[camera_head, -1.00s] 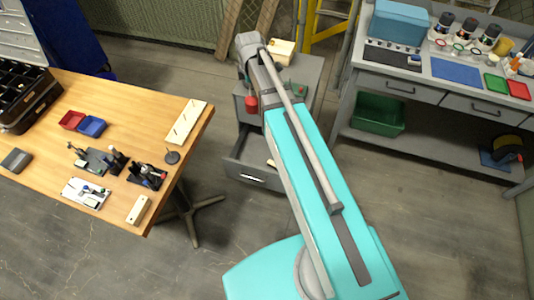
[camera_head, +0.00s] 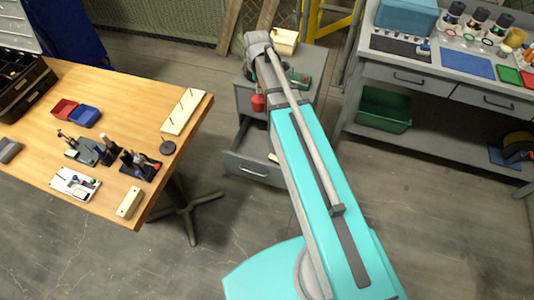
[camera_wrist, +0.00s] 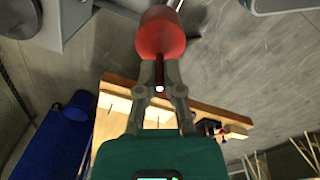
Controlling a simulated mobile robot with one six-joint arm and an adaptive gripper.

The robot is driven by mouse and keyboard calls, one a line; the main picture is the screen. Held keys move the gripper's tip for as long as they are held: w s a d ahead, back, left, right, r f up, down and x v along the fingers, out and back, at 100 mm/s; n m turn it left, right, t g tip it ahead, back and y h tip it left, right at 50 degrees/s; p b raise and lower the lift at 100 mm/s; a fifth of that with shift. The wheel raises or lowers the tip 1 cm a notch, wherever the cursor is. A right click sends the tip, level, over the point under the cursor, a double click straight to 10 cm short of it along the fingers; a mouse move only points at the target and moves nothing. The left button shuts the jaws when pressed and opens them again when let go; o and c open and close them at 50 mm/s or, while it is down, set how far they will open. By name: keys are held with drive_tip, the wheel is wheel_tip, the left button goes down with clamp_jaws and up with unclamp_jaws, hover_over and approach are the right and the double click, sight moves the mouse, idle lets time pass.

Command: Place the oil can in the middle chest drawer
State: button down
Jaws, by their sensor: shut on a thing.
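The red oil can (camera_head: 258,102) hangs below the end of my arm, in front of the grey drawer chest (camera_head: 242,97) and above its open drawer (camera_head: 254,170). In the wrist view the oil can (camera_wrist: 160,33) shows as a red body with a darker thin part between the fingers. My gripper (camera_wrist: 160,78) is shut on that thin part. The open drawer sits low in the chest, and a small pale thing shows inside it. My arm hides part of the chest, so I cannot tell which level that drawer is.
A wooden table (camera_head: 130,85) with trays, tools and blocks stands at the left. A grey workbench (camera_head: 440,80) with jars and a green bin (camera_head: 383,109) below stands at the right.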

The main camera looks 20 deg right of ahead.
drive_tip(key=w+d+f+b, duration=0.1)
drive_tip(key=d+f+b, duration=0.1)
drive_tip(key=f+b, duration=1)
drive_tip(key=w+d+f+b, duration=0.2)
drive_tip(key=d+f+b, duration=0.1)
drive_tip(key=f+b, duration=1)
drive_tip(key=w+d+f+b, duration=0.1)
drive_tip(key=d+f+b, duration=0.2)
drive_tip(key=f+b, duration=0.9)
drive_tip(key=shift+w+d+f, duration=0.2)
drive_tip(key=shift+w+f, duration=0.1)
drive_tip(key=shift+f, duration=0.6)
drive_tip(key=w+a+f+b, duration=0.9)
drive_tip(key=shift+a, duration=0.4)
drive_tip(key=shift+s, duration=0.1)
drive_tip(key=shift+w+a+f+b, duration=0.15)
drive_tip(key=shift+f+b, duration=0.85)
drive_tip(key=shift+b, duration=0.15)
drive_tip(key=shift+w+a+f+b, duration=0.15)
drive_tip(key=shift+f+b, duration=0.85)
drive_tip(key=shift+b, duration=0.1)
